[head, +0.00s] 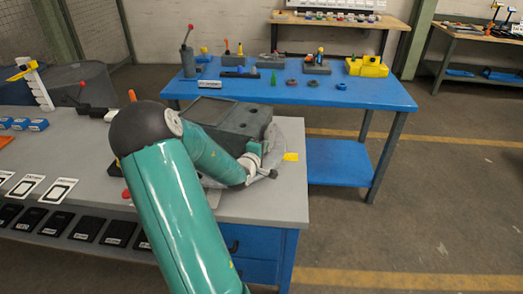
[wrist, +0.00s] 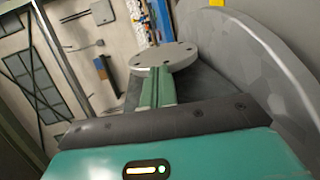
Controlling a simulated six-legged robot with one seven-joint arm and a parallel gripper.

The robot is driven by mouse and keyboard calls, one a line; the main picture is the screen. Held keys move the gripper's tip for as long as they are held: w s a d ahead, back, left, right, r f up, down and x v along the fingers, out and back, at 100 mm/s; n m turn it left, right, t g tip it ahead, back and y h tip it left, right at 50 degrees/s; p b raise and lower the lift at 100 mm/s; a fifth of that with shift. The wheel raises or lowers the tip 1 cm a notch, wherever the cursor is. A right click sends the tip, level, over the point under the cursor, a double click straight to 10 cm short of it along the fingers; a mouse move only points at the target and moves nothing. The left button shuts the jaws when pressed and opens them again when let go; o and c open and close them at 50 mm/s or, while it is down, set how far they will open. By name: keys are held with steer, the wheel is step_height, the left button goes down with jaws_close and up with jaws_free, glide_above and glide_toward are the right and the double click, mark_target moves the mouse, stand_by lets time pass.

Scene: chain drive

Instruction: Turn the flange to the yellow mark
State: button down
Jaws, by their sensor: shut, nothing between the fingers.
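The wrist view shows a round light-grey flange (wrist: 165,55) with small holes around its face, just beyond my fingertips. My gripper (wrist: 157,76) is shut, its two green fingers together and empty, pointing at the flange's lower edge. I cannot tell whether they touch it. The yellow mark (wrist: 216,3) shows at the top edge, up and right of the flange. In the head view, the yellow mark (head: 291,156) is just right of the end of my arm, beside a grey curved part (head: 290,135). My arm hides the flange there.
In the wrist view a large grey curved disc (wrist: 265,65) rises close on the right of my fingers. In the head view a dark grey housing (head: 228,121) stands behind my arm on the grey bench (head: 270,208). A blue table (head: 300,95) with small parts stands beyond.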

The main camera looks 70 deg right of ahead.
steer(key=shift+s+d, duration=0.3)
steer(key=shift+d, duration=0.45)
steer(key=shift+s+d, duration=0.25)
steer(key=shift+d, duration=0.55)
steer(key=shift+s+d, duration=0.3)
steer(key=shift+d, duration=0.45)
steer(key=shift+a, duration=0.1)
